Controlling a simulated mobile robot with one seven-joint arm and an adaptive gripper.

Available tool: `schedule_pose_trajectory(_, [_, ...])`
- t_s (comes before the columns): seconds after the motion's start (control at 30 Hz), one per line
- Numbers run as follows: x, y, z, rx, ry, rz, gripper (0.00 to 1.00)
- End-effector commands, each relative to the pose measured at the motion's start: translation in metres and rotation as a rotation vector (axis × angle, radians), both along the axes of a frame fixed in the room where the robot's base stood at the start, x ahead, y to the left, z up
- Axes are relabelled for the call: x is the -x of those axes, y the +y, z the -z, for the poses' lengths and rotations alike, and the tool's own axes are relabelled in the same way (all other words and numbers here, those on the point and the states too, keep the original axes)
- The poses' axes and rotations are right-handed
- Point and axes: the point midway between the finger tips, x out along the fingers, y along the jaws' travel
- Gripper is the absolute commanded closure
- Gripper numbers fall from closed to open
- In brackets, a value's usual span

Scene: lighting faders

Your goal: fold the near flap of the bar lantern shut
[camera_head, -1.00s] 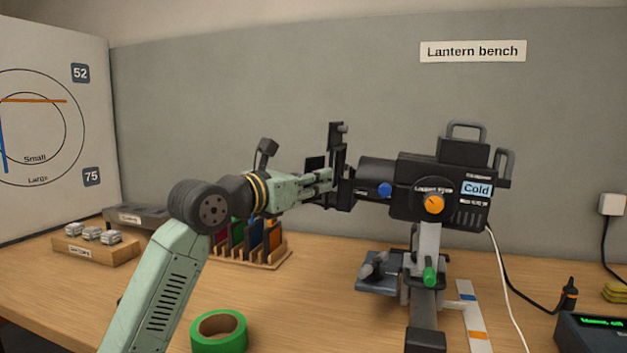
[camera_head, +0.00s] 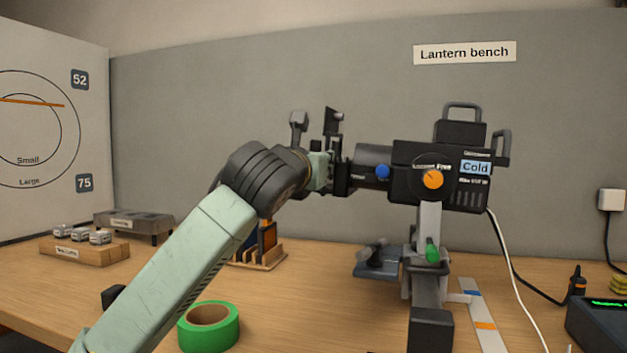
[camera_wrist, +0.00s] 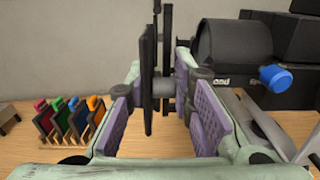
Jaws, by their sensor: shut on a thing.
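The black bar lantern (camera_head: 408,165), labelled "Cold", stands on a post at the right of the bench, its barrel pointing left. Dark flaps (camera_head: 333,122) stand at the barrel's front end; in the wrist view a dark upright panel (camera_wrist: 148,75) shows nearly edge-on, with a grey stub beside it. My gripper (camera_head: 329,172) is at this front end, its fingers mostly hidden by my wrist in the head view. In the wrist view its purple-padded fingers (camera_wrist: 162,105) are either side of the panel and stub; the exact contact is hard to see, but it appears shut on the near flap.
A blue knob (camera_head: 382,172) and orange knob (camera_head: 433,179) are on the lantern's side. A green tape roll (camera_head: 209,327) lies at the front; a rack of coloured filters (camera_wrist: 72,120) stands behind my arm. A white cable (camera_head: 520,300) runs down at right.

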Motion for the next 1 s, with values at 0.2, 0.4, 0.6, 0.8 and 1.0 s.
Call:
schedule_pose_trajectory(0.2, [0.002, -0.008, 0.002, -0.003, 0.004, 0.01, 1.0])
schedule_pose_trajectory(0.4, [0.002, -0.008, 0.002, -0.003, 0.003, 0.011, 0.72])
schedule_pose_trajectory(0.6, [0.001, -0.006, 0.001, -0.003, 0.002, 0.007, 0.62])
schedule_pose_trajectory(0.8, [0.001, -0.004, 0.0, -0.001, 0.001, 0.003, 0.62])
schedule_pose_trajectory(1.0, [0.019, 0.003, 0.001, 0.0, 0.0, 0.001, 0.62])
